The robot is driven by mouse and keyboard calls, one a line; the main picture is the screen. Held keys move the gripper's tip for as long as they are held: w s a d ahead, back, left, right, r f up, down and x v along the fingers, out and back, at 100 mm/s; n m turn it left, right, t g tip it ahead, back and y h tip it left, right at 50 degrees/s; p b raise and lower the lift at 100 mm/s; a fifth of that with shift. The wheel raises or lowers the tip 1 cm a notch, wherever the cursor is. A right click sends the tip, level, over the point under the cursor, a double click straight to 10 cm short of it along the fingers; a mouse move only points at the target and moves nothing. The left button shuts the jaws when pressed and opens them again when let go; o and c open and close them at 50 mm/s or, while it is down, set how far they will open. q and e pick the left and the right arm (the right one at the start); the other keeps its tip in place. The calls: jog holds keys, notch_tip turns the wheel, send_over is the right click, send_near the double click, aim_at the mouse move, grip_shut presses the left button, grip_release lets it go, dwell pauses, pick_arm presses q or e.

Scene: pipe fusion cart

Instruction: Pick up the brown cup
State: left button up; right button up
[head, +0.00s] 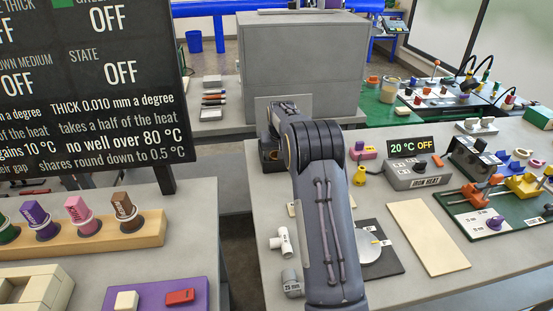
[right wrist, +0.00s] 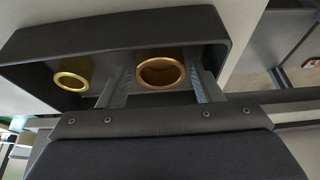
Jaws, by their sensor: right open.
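A brown cup-like piece (head: 123,207) with a label stands in a pale ring at the right end of a wooden rack (head: 60,240), on the left table. My right gripper is far from it, beyond my right arm by the grey cabinet, its fingers hidden in the head view. In the right wrist view my right gripper (right wrist: 160,77) is open, its fingers either side of a brass-coloured ring (right wrist: 161,87) in a dark, open-fronted box (right wrist: 120,44). A second brass ring (right wrist: 71,81) is left of the fingers. I cannot tell whether the fingers touch anything. My left gripper is out of view.
Pink, purple and green pieces share the wooden rack. A dark sign (head: 90,90) stands behind it. A grey cabinet (head: 303,70) is behind my right arm. White fittings (head: 283,241), a heater box (head: 418,172) and a cream board (head: 428,237) lie on the right table. A gap separates the tables.

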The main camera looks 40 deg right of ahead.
jog(key=c, duration=0.7)
jog(key=shift+c, duration=0.4)
jog(key=shift+r, duration=0.15)
